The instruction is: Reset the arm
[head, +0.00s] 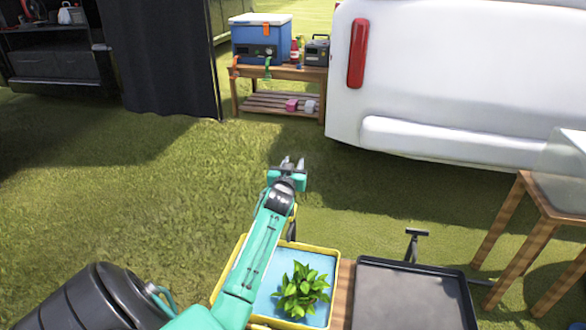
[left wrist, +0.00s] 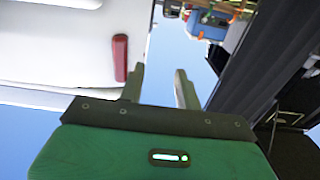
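My left arm comes in from the lower left in the head view and stretches forward over the cart. My left gripper (head: 287,164) is held out past the far edge of the yellow tray, above the grass. Its two fingers stand apart with nothing between them; they also show apart in the left wrist view (left wrist: 160,88). My right gripper shows in neither view.
A yellow tray (head: 330,251) with a blue bottom holds a leafy green plant (head: 302,291). A black tray (head: 416,266) is to its right. A wooden table (head: 548,214) stands at right. A white vehicle (head: 430,75) and a cooler (head: 259,42) on a wooden stand (head: 234,97) are behind. Open grass lies left.

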